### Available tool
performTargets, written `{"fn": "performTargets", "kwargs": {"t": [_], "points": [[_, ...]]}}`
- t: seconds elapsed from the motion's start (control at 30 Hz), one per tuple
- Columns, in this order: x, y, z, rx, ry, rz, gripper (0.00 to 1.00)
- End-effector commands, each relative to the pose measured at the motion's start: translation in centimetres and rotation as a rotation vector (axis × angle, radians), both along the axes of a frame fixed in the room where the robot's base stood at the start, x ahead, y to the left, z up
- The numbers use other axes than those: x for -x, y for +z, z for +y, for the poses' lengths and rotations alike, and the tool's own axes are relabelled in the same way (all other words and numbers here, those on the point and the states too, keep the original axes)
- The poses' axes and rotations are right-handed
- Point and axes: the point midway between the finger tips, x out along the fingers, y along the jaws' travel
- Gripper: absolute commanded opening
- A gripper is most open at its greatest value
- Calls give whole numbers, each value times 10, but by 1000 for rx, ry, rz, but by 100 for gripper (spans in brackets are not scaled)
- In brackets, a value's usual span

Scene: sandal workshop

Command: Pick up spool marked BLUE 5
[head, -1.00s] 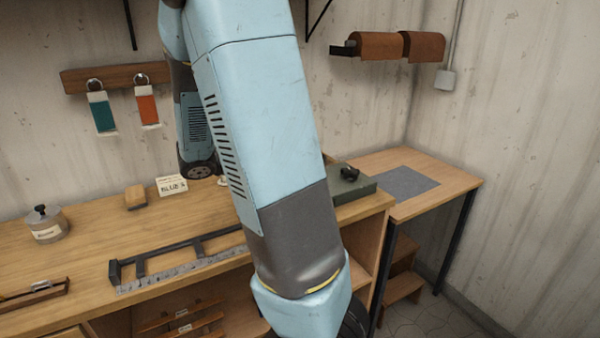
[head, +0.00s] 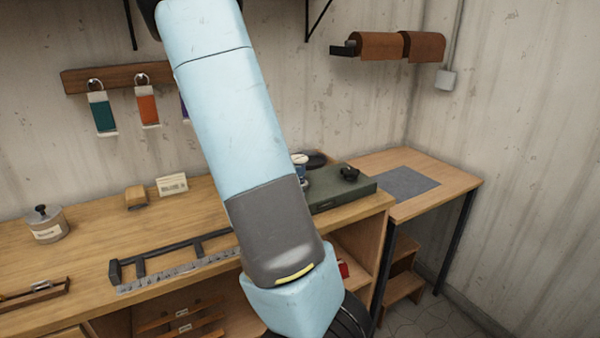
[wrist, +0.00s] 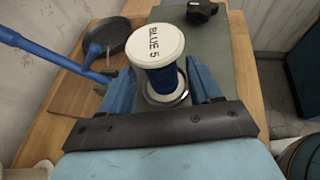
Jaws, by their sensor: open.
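The spool marked BLUE 5 (wrist: 158,48) stands upright in the wrist view, with a white lettered top and dark blue thread below. In the head view a white-topped spool (head: 300,164), likely the same one, shows just right of my arm, partly hidden. My gripper (wrist: 162,80) is open in the wrist view, with one blue finger on each side of the spool's lower part. I cannot tell whether either finger touches it. The gripper is hidden behind my arm in the head view.
A green box (head: 345,190) with a black knob lies by the spool on the bench. A dark round pan-like thing (wrist: 103,40) and a blue rod (wrist: 40,55) are to the left in the wrist view. A small label card (head: 172,185) stands further left on the bench.

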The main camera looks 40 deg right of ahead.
Motion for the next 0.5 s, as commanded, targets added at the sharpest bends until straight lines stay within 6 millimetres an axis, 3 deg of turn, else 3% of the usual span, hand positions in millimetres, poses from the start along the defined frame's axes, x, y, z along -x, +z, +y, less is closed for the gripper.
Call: {"fn": "performTargets", "kwargs": {"t": [0.23,0.5], "points": [[0,-13,-30,2,-2,1,63],[0,-16,-37,0,-1,0,63]]}}
